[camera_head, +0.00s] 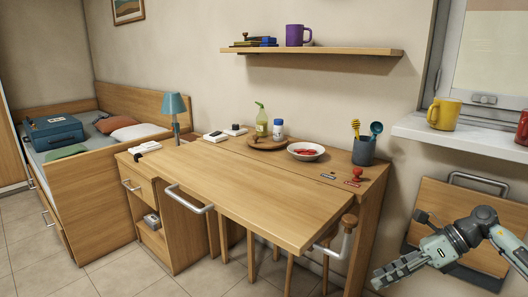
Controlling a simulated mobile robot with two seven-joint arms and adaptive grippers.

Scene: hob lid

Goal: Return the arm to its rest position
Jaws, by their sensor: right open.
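My right gripper (388,274) is at the lower right, on a grey and pale blue arm that comes in from the right edge. Its ribbed dark fingers point down and to the left, open, with nothing visible between them. It is in front of a wooden panel (436,196) with a metal bar handle (478,182) below the window sill. Contact between arm and panel cannot be told. The wooden desk (250,184), with metal handles on its front edge and right side, stands left of the gripper. My left gripper is not in view.
The window sill (410,127) holds a yellow mug (444,113). The desk's front top is clear.

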